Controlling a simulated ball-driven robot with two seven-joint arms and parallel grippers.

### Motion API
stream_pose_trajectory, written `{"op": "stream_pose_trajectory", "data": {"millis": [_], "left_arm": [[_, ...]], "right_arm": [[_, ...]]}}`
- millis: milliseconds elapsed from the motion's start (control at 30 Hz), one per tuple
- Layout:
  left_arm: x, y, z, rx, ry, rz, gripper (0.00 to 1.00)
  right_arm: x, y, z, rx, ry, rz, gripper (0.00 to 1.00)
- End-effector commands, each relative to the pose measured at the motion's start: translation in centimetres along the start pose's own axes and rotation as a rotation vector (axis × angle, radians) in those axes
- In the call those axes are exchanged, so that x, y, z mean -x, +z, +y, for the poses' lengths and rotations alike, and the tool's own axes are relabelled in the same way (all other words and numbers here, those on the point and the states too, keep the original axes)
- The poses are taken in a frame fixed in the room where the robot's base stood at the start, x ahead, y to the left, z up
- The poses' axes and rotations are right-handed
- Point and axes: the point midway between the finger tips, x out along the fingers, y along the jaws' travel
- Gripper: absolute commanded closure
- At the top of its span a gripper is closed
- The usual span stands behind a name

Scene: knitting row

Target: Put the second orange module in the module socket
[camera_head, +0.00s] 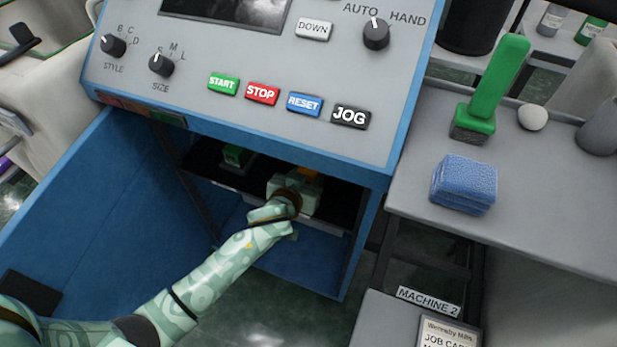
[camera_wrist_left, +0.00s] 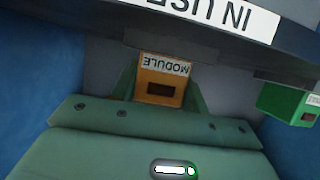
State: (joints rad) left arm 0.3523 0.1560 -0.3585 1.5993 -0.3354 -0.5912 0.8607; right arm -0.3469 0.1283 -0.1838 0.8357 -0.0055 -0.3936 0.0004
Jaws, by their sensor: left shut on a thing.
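My left gripper (camera_head: 300,190) reaches into the open cabinet under the control panel. It is shut on an orange module (camera_wrist_left: 162,95), whose upside-down label reads MODULE in the left wrist view. The green fingers stand on both sides of it. In the head view only a small bit of the orange module (camera_head: 312,172) shows beyond the wrist. A green module (camera_wrist_left: 288,102) is to the right in the wrist view; a green block (camera_head: 236,156) also shows inside the cabinet in the head view. I cannot make out the module socket. My right gripper is out of view.
The blue cabinet door (camera_head: 95,210) stands open at the left. A shelf edge labelled IN USE (camera_wrist_left: 205,18) crosses the top of the wrist view.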

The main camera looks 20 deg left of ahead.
Motion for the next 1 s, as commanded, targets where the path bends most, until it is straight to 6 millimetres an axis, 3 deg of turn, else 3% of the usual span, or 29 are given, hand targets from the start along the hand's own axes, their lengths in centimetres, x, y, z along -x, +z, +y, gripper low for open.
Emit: {"op": "stream_pose_trajectory", "data": {"millis": [233,267,333,667,767,1000], "left_arm": [[0.0,0.1,0.0,0.001,0.0,0.001,0.8],[0.0,0.2,0.0,0.001,0.0,0.0,0.52],[0.0,0.1,0.0,0.0,0.0,0.001,0.33],[0.1,-0.3,0.0,-0.001,0.0,0.002,0.33],[1.4,-0.5,0.0,0.001,0.0,0.002,0.33],[7.2,-0.9,0.0,0.001,0.0,0.005,0.33]], "right_arm": [[0.0,0.0,0.0,0.001,0.001,0.0,0.64],[0.0,-0.1,0.1,0.002,0.001,0.0,0.64],[0.1,-0.1,0.1,0.001,0.001,0.001,0.64],[0.2,-0.2,0.1,0.001,0.003,0.005,0.64],[0.9,-0.4,0.2,-0.005,0.005,0.018,0.64],[2.5,0.2,-2.0,-0.063,-0.025,0.044,0.64]]}}
